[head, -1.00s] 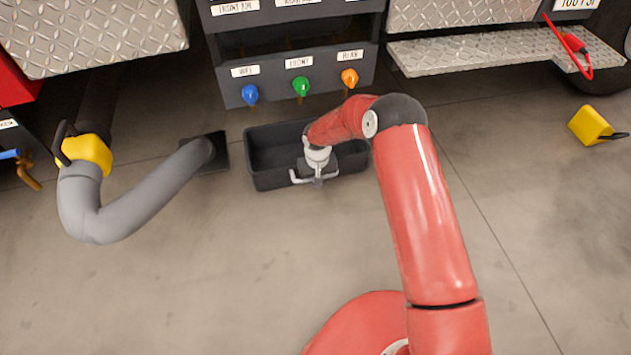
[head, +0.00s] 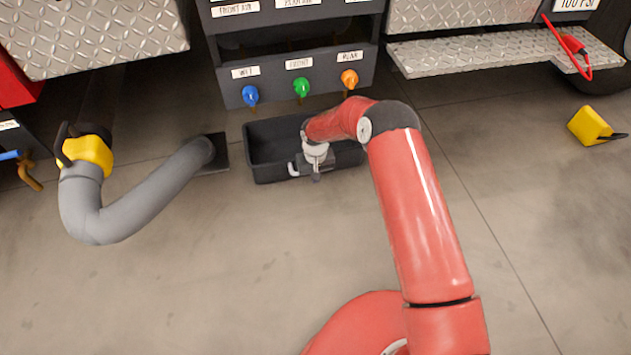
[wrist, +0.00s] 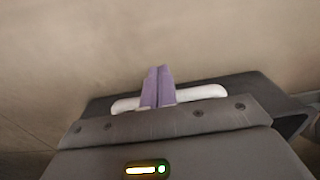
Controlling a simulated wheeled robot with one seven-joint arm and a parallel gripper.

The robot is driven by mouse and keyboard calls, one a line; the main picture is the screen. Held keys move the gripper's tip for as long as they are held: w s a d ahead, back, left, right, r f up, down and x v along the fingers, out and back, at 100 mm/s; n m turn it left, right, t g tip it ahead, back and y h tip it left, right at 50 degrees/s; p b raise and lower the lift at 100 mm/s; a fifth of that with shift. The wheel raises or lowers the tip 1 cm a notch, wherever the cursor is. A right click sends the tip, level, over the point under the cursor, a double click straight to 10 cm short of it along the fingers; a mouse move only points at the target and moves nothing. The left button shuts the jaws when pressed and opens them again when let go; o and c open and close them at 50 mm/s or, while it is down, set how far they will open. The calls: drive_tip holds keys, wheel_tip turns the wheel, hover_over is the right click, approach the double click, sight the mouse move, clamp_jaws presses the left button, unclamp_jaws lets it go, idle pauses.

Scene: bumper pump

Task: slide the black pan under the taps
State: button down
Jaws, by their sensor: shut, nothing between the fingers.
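The black pan (head: 268,172) is a long open tray on the floor, just in front of the panel with three taps. The blue tap (head: 250,94), green tap (head: 301,87) and orange tap (head: 349,78) hang from the panel behind and above the pan's far edge. My gripper (head: 315,172) is low at the pan's near side. My forearm hides the right part of the pan. In the wrist view my purple fingers (wrist: 157,80) are pressed together with nothing between them. A pale bar (wrist: 205,92) lies behind them. I cannot tell whether they touch the pan.
A grey hose (head: 140,205) with a yellow fitting lies to the left, its end on a dark floor plate (head: 221,152) near the pan. A metal step (head: 490,50) juts out at upper right. A yellow block (head: 588,126) sits far right. The front floor is clear.

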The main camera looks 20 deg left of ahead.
drive_tip(key=shift+s+d+p, duration=0.35)
drive_tip(key=shift+s+d, duration=0.2)
drive_tip(key=shift+s, duration=0.3)
drive_tip(key=shift+r, duration=0.1)
wheel_tip(320, 180, up, 10)
drive_tip(key=p, duration=0.4)
idle(0.9)
idle(0.4)
